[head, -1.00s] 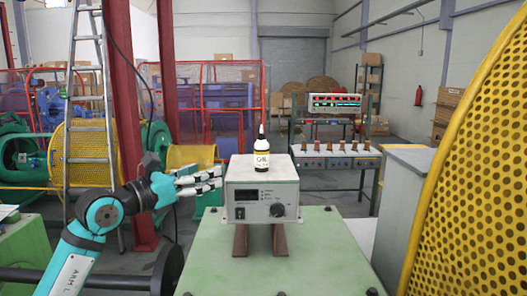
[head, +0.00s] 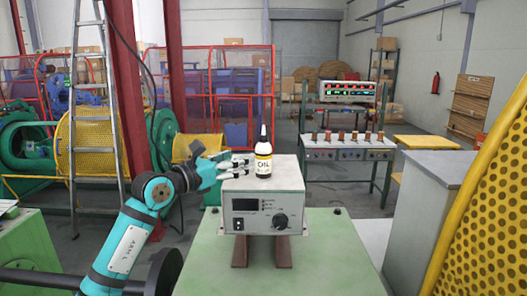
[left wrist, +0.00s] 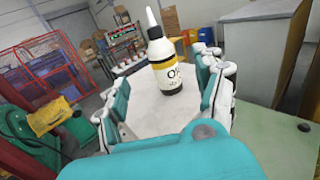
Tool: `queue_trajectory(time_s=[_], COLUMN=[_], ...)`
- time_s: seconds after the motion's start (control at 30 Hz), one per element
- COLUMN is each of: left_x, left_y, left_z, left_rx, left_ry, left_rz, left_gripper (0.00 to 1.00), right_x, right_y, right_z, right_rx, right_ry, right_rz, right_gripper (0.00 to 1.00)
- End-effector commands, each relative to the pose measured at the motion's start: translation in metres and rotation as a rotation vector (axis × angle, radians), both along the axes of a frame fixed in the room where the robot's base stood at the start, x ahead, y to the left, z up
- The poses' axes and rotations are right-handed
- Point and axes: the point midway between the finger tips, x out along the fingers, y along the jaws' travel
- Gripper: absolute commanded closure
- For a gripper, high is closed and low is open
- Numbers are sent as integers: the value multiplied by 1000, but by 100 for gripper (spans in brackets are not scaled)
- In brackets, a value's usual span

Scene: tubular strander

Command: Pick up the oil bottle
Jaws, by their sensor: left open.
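In the left wrist view the bottle (left wrist: 165,62) stands upright ahead of the spread fingers (left wrist: 160,90). The fingers are open and empty. My right gripper is not in view.
The box sits on brown supports on a green-topped cabinet (head: 335,255). A yellow perforated drum (head: 490,190) and a grey cabinet (head: 430,215) stand to the right. A ladder (head: 95,100) and red post stand to the left. A bench with several spools (head: 345,145) is behind.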

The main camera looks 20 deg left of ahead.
Motion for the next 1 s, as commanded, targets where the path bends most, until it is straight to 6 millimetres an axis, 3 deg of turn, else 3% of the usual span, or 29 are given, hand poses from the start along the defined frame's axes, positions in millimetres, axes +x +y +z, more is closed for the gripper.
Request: queue_trajectory(time_s=[0.2, 0.43, 0.7, 1.0], left_x=[37, 52, 85, 95], left_y=[-18, -25, -43, -47], left_z=[1, 1, 4, 4], left_rx=[-2, -1, -3, 0], left_ry=[0, 0, 0, 0], left_rz=[-1, -1, -1, 0], left_gripper=[30, 30, 30, 30], right_x=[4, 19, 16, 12], right_y=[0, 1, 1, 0], right_z=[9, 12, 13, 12], right_rx=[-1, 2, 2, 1], right_ry=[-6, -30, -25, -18], right_rz=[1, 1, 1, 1], right_gripper=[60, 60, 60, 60])
